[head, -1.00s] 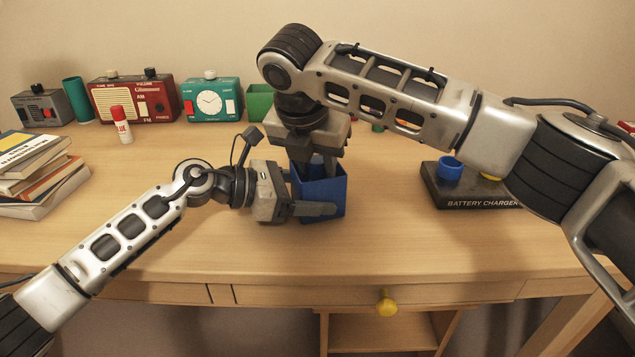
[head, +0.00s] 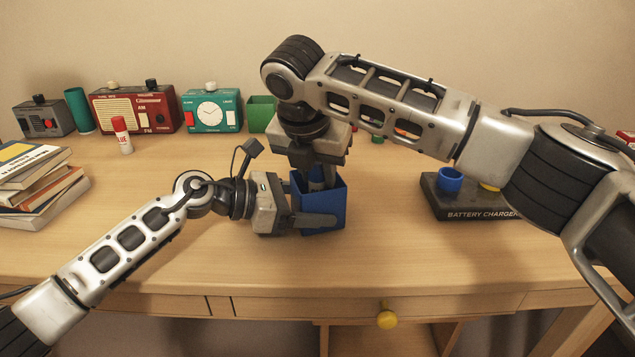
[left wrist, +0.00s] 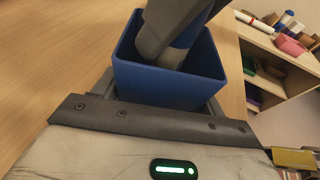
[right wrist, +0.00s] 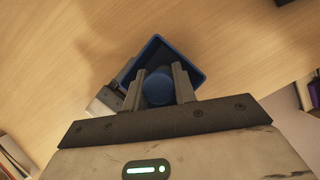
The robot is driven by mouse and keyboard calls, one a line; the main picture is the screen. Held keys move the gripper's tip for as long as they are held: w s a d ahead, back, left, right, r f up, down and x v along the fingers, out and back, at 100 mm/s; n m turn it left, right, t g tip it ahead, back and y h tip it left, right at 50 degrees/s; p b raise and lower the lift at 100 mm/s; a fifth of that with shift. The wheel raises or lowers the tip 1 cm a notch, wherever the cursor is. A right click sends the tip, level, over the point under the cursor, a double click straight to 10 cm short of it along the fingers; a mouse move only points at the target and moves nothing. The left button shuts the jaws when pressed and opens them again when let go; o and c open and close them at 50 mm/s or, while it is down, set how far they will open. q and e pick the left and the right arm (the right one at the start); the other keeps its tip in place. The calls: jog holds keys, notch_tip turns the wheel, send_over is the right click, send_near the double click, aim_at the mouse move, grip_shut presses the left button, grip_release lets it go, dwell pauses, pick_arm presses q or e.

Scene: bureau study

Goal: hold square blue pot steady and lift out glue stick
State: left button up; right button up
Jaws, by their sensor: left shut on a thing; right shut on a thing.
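The square blue pot (head: 323,212) stands upright on the desk. My left gripper (head: 308,208) comes from the left and is shut on the pot, one finger along its front wall. The left wrist view shows the pot (left wrist: 165,82) between its fingers. My right gripper (right wrist: 157,88) points down into the pot from above. It is shut on a blue round-topped cylinder (right wrist: 158,86), seemingly the glue stick. Its lower part is hidden inside the pot. In the head view, the cylinder (head: 316,180) shows only partly behind the right fingers.
A white and red glue stick (head: 122,135) stands on the desk at left. Books (head: 40,190) are stacked at far left. A black battery charger (head: 470,208) lies to the right. A red radio (head: 135,108), teal clock (head: 210,108) and green pot (head: 261,113) stand behind.

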pick_arm(q)
jog(key=shift+f, duration=0.1)
pick_arm(e)
notch_tip(320, 180, up, 8)
jog(key=shift+r, duration=0.1)
pick_arm(q)
jog(key=o, duration=0.8)
jog(key=shift+o, duration=0.2)
jog(key=shift+a, duration=0.1)
